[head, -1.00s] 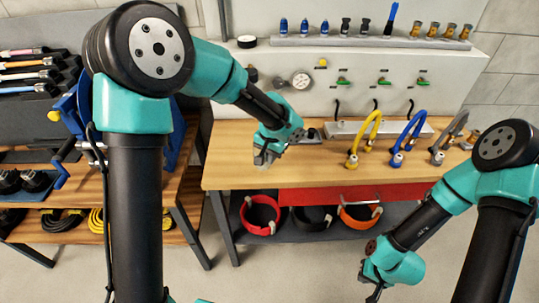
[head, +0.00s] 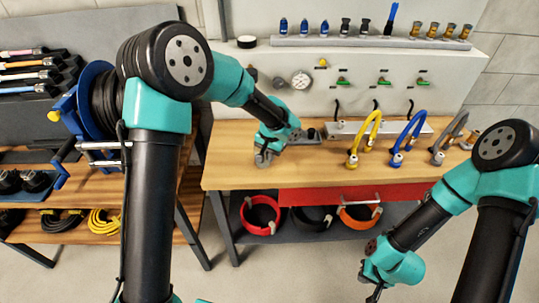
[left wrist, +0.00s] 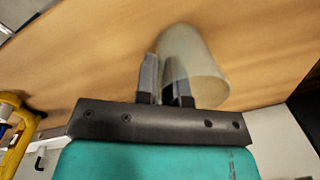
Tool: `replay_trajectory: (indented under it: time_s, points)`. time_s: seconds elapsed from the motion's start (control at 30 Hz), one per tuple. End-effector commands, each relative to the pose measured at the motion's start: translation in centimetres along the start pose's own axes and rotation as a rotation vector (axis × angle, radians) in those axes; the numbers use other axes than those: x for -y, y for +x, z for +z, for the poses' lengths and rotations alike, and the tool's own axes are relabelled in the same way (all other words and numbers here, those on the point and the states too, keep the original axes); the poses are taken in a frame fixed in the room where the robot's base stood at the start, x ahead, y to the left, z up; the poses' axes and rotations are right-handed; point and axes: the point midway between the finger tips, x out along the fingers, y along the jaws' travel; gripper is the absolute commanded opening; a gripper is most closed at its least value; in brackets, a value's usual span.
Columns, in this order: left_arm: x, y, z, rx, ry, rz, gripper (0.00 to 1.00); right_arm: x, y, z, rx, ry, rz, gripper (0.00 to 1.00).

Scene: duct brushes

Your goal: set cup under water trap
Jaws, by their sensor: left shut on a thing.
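My left gripper (head: 264,158) is over the left part of the bench. In the left wrist view the left gripper (left wrist: 166,92) is shut on a clear, whitish cup (left wrist: 196,68), which is tilted in that picture with a finger at its side. In the head view the cup is too small and pale to make out well. A round gauge (head: 301,79) is on the back panel with a dark fitting (head: 279,83) beside it; I cannot tell whether that fitting is the water trap. My right gripper (head: 373,294) hangs low at the bottom, and its fingers are hard to see.
Yellow (head: 364,138), blue (head: 406,138) and grey (head: 450,138) hoses stand on the right part of the wooden bench (head: 232,172). Green-handled valves (head: 343,83) line the panel. A rail (head: 360,42) above carries several fittings. The bench's front left is clear.

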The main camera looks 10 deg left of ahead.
Motion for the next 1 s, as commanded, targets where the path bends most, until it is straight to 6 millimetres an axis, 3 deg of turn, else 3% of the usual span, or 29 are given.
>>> replay_trajectory:
  time_s: [0.4,0.43,0.67,1.0]
  points:
    - [-0.03,0.43,-0.01,-0.001,-0.001,0.001,0.00,0.00,0.00,0.00,0.000,0.000,0.000,0.00]
    - [-0.03,0.39,-0.02,-0.001,-0.001,0.001,0.13,0.00,0.00,0.00,0.000,0.000,0.000,0.00]
    - [-0.03,0.37,-0.01,-0.001,-0.001,0.000,0.35,0.00,0.00,0.00,0.000,0.000,0.000,0.00]
    - [-0.01,0.06,-0.02,-0.002,-0.001,0.000,0.35,0.00,0.00,0.00,0.000,0.000,0.000,0.00]
